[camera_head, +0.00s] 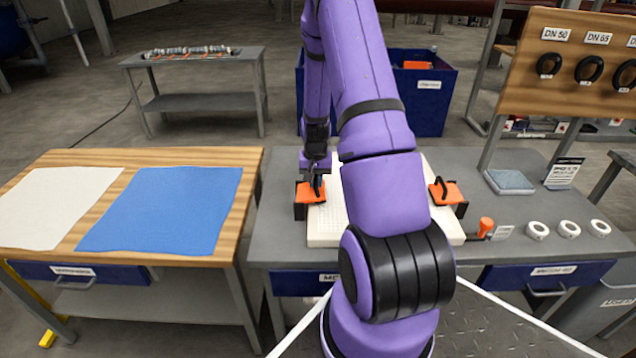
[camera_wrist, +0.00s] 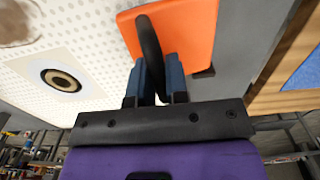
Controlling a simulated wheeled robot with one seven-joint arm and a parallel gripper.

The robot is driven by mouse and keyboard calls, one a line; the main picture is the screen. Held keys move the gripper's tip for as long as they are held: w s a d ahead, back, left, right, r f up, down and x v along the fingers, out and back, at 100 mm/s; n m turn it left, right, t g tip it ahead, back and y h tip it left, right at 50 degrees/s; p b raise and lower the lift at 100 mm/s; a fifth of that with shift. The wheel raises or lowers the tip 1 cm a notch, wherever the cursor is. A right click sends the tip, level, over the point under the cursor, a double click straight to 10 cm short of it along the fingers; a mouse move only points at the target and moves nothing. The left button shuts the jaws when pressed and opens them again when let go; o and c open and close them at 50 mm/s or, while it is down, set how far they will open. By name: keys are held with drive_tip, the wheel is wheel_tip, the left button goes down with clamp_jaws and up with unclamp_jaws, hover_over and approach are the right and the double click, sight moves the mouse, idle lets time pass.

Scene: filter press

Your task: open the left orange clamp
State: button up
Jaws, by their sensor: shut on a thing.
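The left orange clamp (camera_head: 310,192) sits at the left edge of the white perforated plate (camera_head: 322,232) on the grey bench. Its orange top and black handle fill the upper middle of the wrist view (camera_wrist: 190,30). My gripper (camera_head: 317,181) is at this clamp, pointing down. In the wrist view its two blue fingers (camera_wrist: 159,78) are closed on the black handle (camera_wrist: 149,45) from both sides. The right orange clamp (camera_head: 447,192), with its own black handle, sits at the plate's right edge. My arm hides the middle of the plate in the head view.
A wooden table (camera_head: 140,165) with a white cloth (camera_head: 52,205) and a blue cloth (camera_head: 165,210) stands to the left. White rings (camera_head: 568,229) and an orange-topped object (camera_head: 486,226) lie on the bench at right. A round dark-rimmed port (camera_wrist: 62,80) shows in the plate.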

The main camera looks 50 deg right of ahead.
drive_tip(key=shift+w+a, duration=0.1)
drive_tip(key=shift+w+a+r, duration=0.45)
drive_tip(key=shift+w+a, duration=0.05)
idle(0.4)
drive_tip(key=shift+w+a+r, duration=0.35)
drive_tip(key=shift+w+a, duration=0.1)
drive_tip(key=shift+w, duration=0.15)
drive_tip(key=shift+w+a+r, duration=0.2)
drive_tip(key=shift+w+a, duration=0.3)
drive_tip(key=shift+w, duration=0.15)
